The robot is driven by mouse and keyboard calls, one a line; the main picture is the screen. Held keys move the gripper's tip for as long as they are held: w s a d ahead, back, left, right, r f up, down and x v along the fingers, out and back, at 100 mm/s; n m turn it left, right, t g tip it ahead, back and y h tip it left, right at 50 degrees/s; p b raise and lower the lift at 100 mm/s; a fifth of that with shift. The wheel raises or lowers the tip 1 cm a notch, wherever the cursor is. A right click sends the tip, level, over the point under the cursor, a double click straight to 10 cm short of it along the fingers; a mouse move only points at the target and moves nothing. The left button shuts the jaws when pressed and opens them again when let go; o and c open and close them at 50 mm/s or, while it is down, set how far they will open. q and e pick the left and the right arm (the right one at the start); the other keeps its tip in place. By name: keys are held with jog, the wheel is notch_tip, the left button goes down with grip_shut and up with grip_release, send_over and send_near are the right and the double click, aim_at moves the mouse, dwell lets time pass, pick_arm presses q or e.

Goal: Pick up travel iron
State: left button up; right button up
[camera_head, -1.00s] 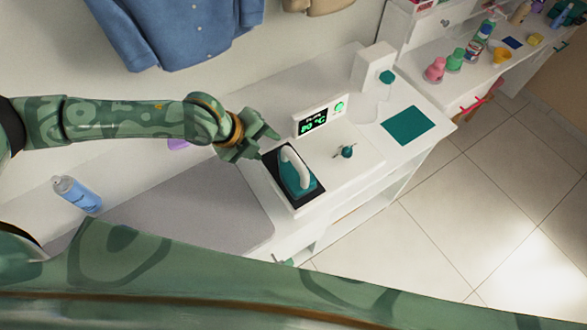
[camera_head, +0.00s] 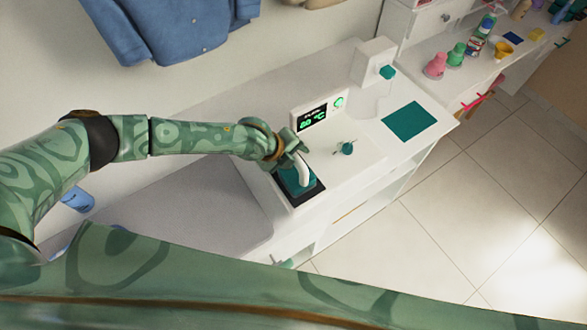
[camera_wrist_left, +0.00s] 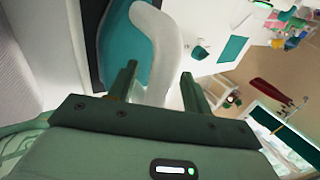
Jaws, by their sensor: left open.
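The travel iron (camera_head: 293,184) has a teal body and a white curved handle. It rests on a dark pad on the white counter, below the small digital display. In the left wrist view the iron (camera_wrist_left: 126,50) lies just ahead, with its white handle showing between and beyond my fingers. My left gripper (camera_head: 301,156) is open at the iron's upper end, close to the handle. In the left wrist view its two fingers (camera_wrist_left: 158,86) stand apart, with the handle's lower end in the gap. Whether they touch it I cannot tell. My right gripper is not in view.
The display unit (camera_head: 318,114) stands right behind the iron. A small teal knob (camera_head: 346,149) is to its right, and a white dispenser (camera_head: 373,64) and teal mat (camera_head: 409,121) lie farther right. A grey ironing surface (camera_head: 205,215) is at left, with a blue can (camera_head: 78,200) partly hidden.

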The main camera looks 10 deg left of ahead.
pick_arm(q)
jog(key=shift+w+f, duration=0.1)
jog(key=shift+f, duration=0.05)
jog(key=c, duration=1.1)
jog(key=shift+o, duration=0.2)
jog(key=shift+r, duration=0.2)
